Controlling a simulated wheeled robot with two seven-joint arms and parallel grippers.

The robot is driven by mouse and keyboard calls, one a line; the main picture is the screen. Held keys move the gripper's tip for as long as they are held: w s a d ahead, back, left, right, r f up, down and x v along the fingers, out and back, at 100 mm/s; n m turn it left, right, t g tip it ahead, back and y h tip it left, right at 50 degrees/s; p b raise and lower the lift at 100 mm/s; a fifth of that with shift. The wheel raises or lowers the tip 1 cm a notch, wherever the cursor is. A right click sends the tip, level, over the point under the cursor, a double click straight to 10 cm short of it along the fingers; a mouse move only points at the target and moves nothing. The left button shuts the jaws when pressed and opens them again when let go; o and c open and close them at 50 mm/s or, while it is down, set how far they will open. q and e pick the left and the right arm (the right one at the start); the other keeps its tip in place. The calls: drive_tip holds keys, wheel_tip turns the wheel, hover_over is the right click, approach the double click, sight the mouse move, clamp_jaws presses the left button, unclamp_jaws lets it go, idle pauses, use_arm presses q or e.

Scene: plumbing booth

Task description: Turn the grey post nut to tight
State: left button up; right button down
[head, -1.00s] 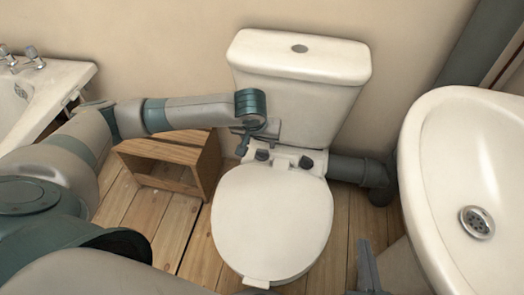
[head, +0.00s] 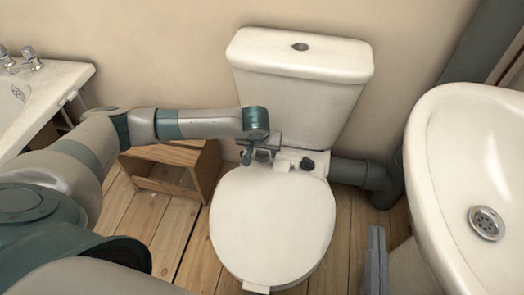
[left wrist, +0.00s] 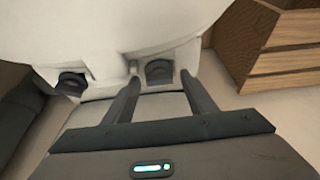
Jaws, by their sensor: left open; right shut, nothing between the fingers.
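Two dark grey nuts sit on the white ledge between the toilet seat and the cistern. In the left wrist view, one nut (left wrist: 159,70) lies between the spread fingertips of my open left gripper (left wrist: 160,79). I cannot tell whether the fingers touch it. In the head view my left gripper (head: 262,151) covers this left-hand nut. The other nut (head: 307,163) shows clear of the gripper, and also in the left wrist view (left wrist: 72,83). I cannot tell which is the task's post nut. My right gripper (head: 376,236) is shut and empty near the bottom, right of the toilet.
The cistern (head: 298,85) rises behind the nuts and the closed toilet lid (head: 272,225) lies in front. A wooden box (head: 205,170) stands left, a dark waste pipe (head: 365,175) and washbasin (head: 450,150) right. Bare floorboards show around the toilet.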

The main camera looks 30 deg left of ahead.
use_arm(q)
drive_tip(key=c, duration=1.1)
